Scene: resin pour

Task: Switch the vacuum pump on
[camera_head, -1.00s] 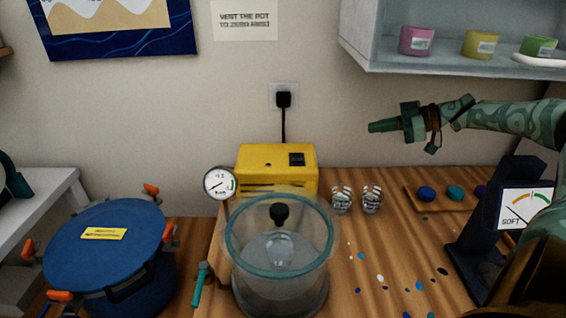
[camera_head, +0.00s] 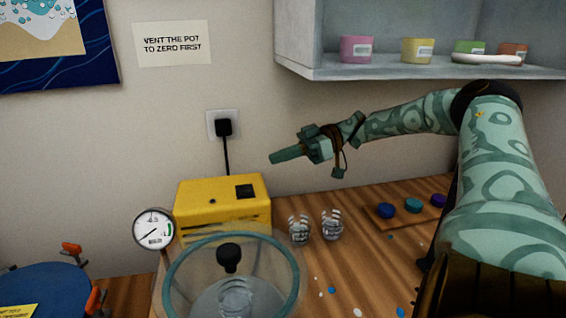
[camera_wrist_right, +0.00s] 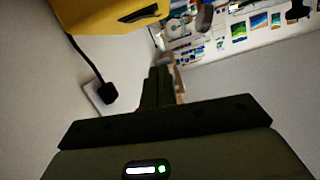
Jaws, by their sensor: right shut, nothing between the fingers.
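The yellow vacuum pump (camera_head: 222,208) stands at the back of the wooden bench against the wall. A black rocker switch (camera_head: 245,191) is on its top, toward the right; I cannot tell its position. My right gripper (camera_head: 272,159) is shut and empty, in the air above and to the right of the pump, pointing left. In the right wrist view its closed fingers (camera_wrist_right: 158,88) show, and part of the yellow pump (camera_wrist_right: 105,15) is at the top edge. My left gripper is not in view.
A pressure gauge (camera_head: 154,229) and a clear chamber with a teal rim (camera_head: 293,281) stand in front of the pump. Two small clear cups (camera_head: 299,230) are to its right. A black plug (camera_head: 224,127) is in the wall socket. A grey shelf (camera_head: 420,70) hangs at upper right.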

